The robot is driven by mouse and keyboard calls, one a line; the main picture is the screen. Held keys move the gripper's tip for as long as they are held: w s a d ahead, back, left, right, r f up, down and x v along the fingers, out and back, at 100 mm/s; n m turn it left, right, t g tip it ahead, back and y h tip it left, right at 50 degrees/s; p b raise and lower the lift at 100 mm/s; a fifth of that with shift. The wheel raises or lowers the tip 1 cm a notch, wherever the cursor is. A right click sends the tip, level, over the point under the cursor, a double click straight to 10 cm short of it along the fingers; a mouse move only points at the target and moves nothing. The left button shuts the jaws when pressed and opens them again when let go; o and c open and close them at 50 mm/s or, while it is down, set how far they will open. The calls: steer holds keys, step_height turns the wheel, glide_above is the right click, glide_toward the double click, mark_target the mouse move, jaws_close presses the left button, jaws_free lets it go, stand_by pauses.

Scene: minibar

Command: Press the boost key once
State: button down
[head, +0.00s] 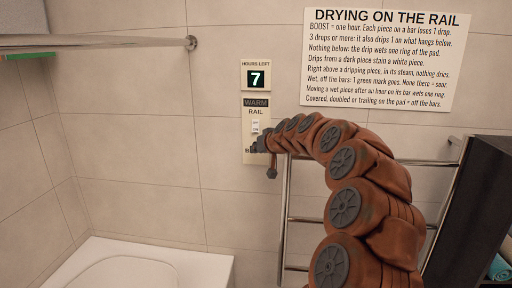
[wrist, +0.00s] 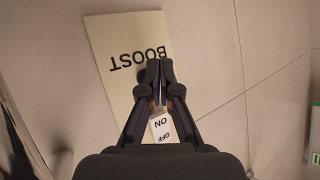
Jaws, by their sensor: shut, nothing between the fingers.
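The cream wall panel (head: 255,103) reads WARM RAIL, with a white switch (head: 255,127) and a label mostly hidden by my gripper (head: 262,145). In the wrist view the panel (wrist: 105,35) is upside down, with the word BOOST (wrist: 137,60) and the ON/OFF switch (wrist: 162,127) visible. My gripper (wrist: 154,70) is shut and empty, its fingertips over the area between the BOOST word and the switch. A dark patch by the fingertips may be the boost key, but it is mostly hidden. I cannot tell whether the fingertips touch it.
A display (head: 257,78) above the panel reads HOURS LEFT 7. A rules sign (head: 386,60) hangs at upper right. A towel rail (head: 283,215) stands behind my arm, and a dark cabinet (head: 475,210) is at right. A bar (head: 100,41) crosses the upper left above a white basin (head: 140,265).

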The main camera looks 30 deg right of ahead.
steer(key=shift+a, duration=0.1)
steer(key=s+a+b, duration=0.1)
steer(key=s+a, duration=0.2)
steer(key=shift+s+b, duration=0.3)
steer(key=shift+s, duration=0.05)
stand_by(0.3)
steer(key=shift+a, duration=0.15)
stand_by(0.6)
steer(key=s+a+f+n+g+y+p, duration=0.25)
steer(key=s+a, duration=0.45)
steer(key=a, duration=0.5)
steer(key=s+a+f+n+g+y+p, duration=0.15)
steer(key=s+a+g, duration=0.25)
steer(key=s+a, duration=0.55)
steer(key=s+a+f+g+h+p, duration=0.1)
steer(key=s+f+g, duration=0.1)
steer(key=s, duration=0.7)
steer(key=s+a+f+g+h+p, duration=0.1)
steer(key=s+a+f+g, duration=0.1)
steer(key=s, duration=0.8)
steer(key=s+a+f+g+h+p, duration=0.1)
steer(key=s+a+f+g, duration=0.1)
steer(key=s, duration=0.8)
steer(key=shift+s+a+f+m+g, duration=0.3)
steer(key=shift+f+g, duration=0.35)
steer(key=shift+g, duration=0.2)
